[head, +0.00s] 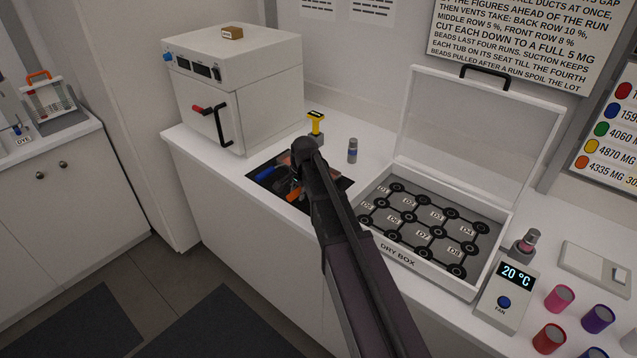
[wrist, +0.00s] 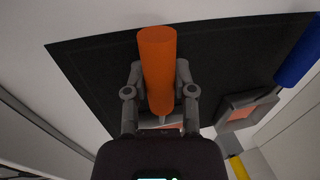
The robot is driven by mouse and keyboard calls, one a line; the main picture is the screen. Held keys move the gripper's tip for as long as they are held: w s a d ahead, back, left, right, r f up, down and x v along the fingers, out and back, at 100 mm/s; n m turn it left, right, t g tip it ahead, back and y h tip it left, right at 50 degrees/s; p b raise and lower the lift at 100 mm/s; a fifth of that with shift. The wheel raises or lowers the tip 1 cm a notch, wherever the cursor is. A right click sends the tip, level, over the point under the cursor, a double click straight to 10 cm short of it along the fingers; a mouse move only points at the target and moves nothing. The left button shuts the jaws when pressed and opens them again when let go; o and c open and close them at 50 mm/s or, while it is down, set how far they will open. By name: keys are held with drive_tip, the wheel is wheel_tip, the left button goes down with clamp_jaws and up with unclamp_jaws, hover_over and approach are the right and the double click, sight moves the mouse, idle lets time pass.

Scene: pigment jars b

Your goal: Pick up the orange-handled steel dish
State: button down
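The orange-handled steel dish shows its thick orange handle (wrist: 158,70) between my fingers in the wrist view. The handle also shows in the head view (head: 295,194), just left of my arm. Only a small part of its dish end shows below the handle in the wrist view; my gripper hides the rest. My gripper (wrist: 160,80) has one finger close against each side of the handle and looks shut on it. The handle is over a black mat (wrist: 95,60); I cannot tell whether the dish rests on it.
A blue-handled dish (wrist: 240,108) lies on the mat, close on the right in the wrist view. A white oven (head: 235,90) stands behind the mat. A yellow-topped tool (head: 316,124) and a small jar (head: 352,151) stand nearby. The open dry box (head: 400,255) is to the right.

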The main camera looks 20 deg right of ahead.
drive_tip(key=shift+r, duration=0.15)
idle(0.3)
wheel_tip(320, 180, up, 10)
drive_tip(key=p, duration=1)
idle(0.9)
